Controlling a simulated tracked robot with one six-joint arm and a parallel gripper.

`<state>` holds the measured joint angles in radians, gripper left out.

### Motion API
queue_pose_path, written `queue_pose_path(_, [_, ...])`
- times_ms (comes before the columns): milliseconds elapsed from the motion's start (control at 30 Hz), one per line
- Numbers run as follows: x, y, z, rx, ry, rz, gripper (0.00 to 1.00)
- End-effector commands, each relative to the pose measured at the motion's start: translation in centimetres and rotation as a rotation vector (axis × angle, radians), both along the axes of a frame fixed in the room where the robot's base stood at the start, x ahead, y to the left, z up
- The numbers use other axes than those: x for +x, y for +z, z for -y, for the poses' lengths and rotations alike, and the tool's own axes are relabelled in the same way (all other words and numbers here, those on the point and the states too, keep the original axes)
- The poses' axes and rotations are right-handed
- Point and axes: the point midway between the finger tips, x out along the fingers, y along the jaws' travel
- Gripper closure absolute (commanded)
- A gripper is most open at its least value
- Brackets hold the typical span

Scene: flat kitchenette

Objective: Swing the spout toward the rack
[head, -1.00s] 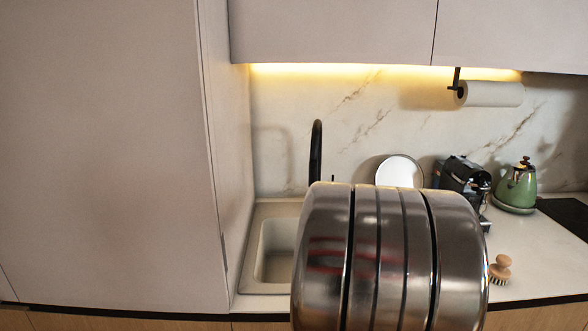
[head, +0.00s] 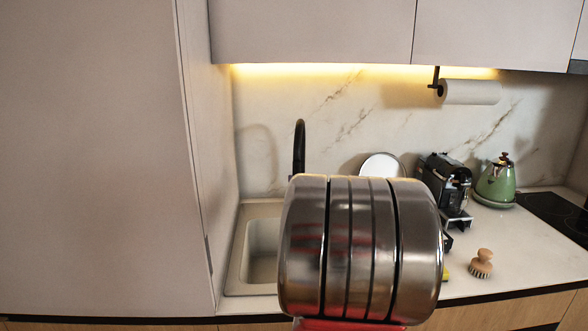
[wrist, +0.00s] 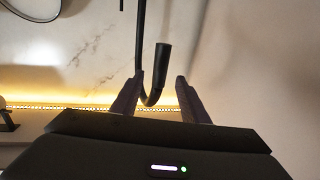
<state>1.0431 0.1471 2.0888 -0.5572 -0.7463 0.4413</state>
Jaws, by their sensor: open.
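The black tap spout (head: 299,147) rises behind the sink, its lower part hidden by my arm. In the wrist view, which is upside down, the spout (wrist: 162,62) shows as a dark hook with its bend at the bottom. My gripper (wrist: 157,90) is open, with one finger on each side of the bend in that picture. I cannot tell whether either finger touches it. In the head view my gripper is hidden behind my arm. A round white plate (head: 383,166) stands upright to the right of the tap; the rack itself is not clearly visible.
The sink (head: 262,240) lies left of my arm, beside a tall cabinet (head: 95,150). To the right are a coffee machine (head: 444,181), a green kettle (head: 496,183) and a brush (head: 481,264). A paper towel roll (head: 470,92) hangs under the upper cabinets.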

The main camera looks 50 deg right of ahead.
Motion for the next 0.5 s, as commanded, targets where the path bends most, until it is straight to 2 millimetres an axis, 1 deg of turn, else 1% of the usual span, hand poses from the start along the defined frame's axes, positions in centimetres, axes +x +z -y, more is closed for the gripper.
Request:
queue_pose_path(100, [1.3,0.0,1.0,0.0,0.001,0.0,0.59])
queue_pose_path(500, [5.4,-0.1,4.3,0.001,0.0,-0.001,0.59])
